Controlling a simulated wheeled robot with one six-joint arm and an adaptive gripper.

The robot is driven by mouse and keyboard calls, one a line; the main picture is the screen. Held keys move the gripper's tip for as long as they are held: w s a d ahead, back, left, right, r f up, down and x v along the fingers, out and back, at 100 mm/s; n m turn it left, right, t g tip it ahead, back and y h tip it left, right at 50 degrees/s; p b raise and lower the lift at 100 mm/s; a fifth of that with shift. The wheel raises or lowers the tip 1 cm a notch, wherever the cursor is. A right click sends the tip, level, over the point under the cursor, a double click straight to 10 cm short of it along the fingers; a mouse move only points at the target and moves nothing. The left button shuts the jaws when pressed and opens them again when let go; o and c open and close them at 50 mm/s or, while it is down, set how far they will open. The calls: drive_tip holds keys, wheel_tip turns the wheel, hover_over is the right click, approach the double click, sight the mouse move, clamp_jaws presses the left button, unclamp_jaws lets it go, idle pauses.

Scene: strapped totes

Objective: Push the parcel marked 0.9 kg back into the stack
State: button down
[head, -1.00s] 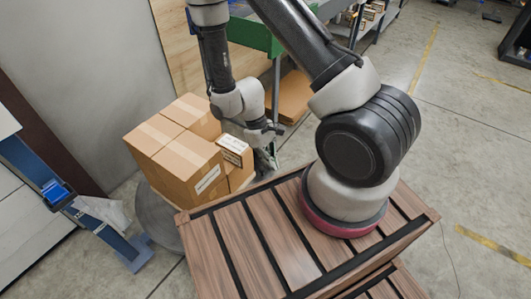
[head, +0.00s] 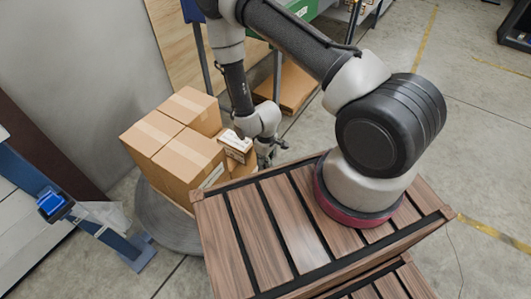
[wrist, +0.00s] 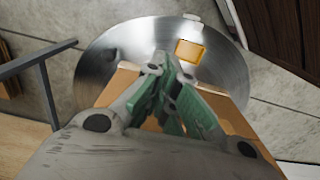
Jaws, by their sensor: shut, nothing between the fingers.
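A stack of brown cardboard parcels (head: 178,140) stands on a round grey metal plate (head: 165,215) left of centre in the head view. A smaller parcel with a white label (head: 236,146) sits at the stack's right side, beside my gripper. No weight marking is readable, so I cannot tell which parcel says 0.9 kg. My gripper (head: 277,152) is right of that small parcel; contact cannot be made out. In the wrist view my gripper (wrist: 172,90) is shut and empty, its green pads together. A brown cardboard surface (wrist: 222,108) shows behind and below the fingers.
In the wrist view an orange-yellow square (wrist: 190,53) lies on the round metal plate (wrist: 115,50). A blue post (head: 95,225) stands left of the stack, near a grey wall (head: 85,70). A green-framed table (head: 300,12) is behind my arm. Open floor (head: 480,130) lies right.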

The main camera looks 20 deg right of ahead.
drive_tip(key=w+a+f, duration=0.2)
drive_tip(key=w, duration=0.1)
drive_tip(key=shift+w+a+f, duration=0.1)
drive_tip(key=shift+a+f, duration=0.1)
drive_tip(key=shift+f, duration=0.05)
drive_tip(key=shift+w, duration=0.1)
